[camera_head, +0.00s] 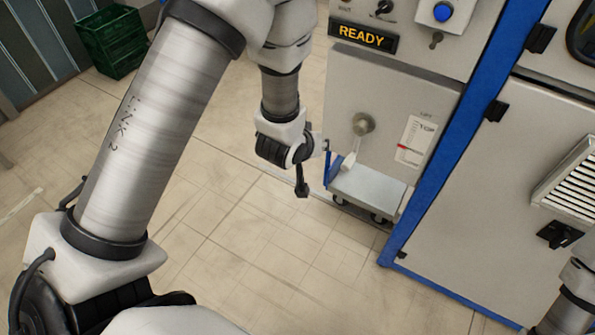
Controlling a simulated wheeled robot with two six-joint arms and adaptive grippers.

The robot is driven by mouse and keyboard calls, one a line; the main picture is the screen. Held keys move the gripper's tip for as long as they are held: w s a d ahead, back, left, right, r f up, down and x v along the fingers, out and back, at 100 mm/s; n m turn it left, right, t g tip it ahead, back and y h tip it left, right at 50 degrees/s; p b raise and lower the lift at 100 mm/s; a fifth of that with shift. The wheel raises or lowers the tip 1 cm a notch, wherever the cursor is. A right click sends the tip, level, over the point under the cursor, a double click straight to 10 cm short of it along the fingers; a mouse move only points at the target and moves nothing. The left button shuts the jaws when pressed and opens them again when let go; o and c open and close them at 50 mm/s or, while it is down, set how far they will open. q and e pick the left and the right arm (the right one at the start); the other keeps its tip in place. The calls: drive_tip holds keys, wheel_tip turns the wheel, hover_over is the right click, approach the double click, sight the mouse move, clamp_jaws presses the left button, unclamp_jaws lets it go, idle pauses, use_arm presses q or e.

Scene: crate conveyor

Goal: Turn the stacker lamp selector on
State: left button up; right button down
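A small black selector knob (383,7) sits on the grey control panel at the top edge of the view. Its label is too small to read, so I cannot tell whether it is the lamp selector or how it is set. Another black rotary switch (560,235) is on the grey cabinet at the right. My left gripper (302,188) hangs beside the machine's lower left side, below the panel and apart from both controls. Its fingers are seen edge-on, and I cannot tell if they are open. Part of my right arm shows at the lower right; its gripper is out of view.
The panel has a lit READY display (362,36) and a blue button (443,12). Below are a round-ended lever (362,123), a scale plate (415,140) and a grey ledge (368,188). A blue frame post (450,140) divides the cabinets. A green crate (112,42) stands far left.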

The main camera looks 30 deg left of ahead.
use_arm(q)
drive_tip(key=s+f+m+g+p, duration=0.1)
drive_tip(key=s+f+g+p, duration=0.1)
drive_tip(key=s+f, duration=0.3)
drive_tip(key=shift+s+a+f+g, duration=0.25)
drive_tip(key=shift+s+a+g, duration=0.2)
drive_tip(key=shift+s, duration=0.6)
